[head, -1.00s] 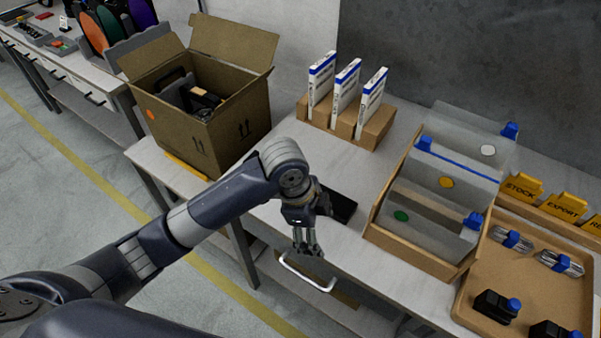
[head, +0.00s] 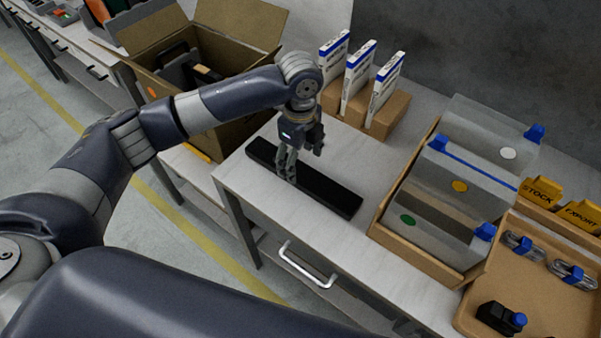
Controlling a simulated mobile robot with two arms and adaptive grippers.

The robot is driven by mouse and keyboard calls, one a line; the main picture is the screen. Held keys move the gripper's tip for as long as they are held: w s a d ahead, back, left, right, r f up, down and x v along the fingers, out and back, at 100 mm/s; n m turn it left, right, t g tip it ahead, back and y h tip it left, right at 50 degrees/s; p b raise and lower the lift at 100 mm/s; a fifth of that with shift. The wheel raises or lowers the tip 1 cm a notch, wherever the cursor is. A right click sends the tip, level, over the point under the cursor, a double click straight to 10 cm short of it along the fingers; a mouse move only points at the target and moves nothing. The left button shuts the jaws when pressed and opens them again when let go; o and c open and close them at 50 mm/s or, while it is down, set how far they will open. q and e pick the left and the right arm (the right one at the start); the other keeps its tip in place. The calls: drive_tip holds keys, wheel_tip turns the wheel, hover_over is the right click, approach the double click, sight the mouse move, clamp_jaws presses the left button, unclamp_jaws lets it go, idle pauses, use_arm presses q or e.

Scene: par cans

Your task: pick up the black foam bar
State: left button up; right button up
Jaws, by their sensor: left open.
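The black foam bar (head: 325,192) is a long, flat, dark bar lying on the white table (head: 300,233) in the head view. It runs from the upper left to the lower right, near the table's front edge. My left gripper (head: 298,168) points down over the bar's left-middle part, and its fingers hide some of it. The gripper is open. I cannot tell whether the fingertips touch the bar. My right gripper is not in view.
An open cardboard box (head: 222,105) stands at the left, behind my left arm. A wooden holder (head: 385,120) with white upright boxes is behind the bar. A tray of clear cases (head: 400,247) stands to the right. A drawer handle (head: 305,268) projects below the table edge.

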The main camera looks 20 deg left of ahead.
sight(300, 172)
use_arm(q)
drive_tip(key=shift+f+p, duration=0.5)
drive_tip(key=shift+f, duration=2.2)
drive_tip(key=c, duration=1)
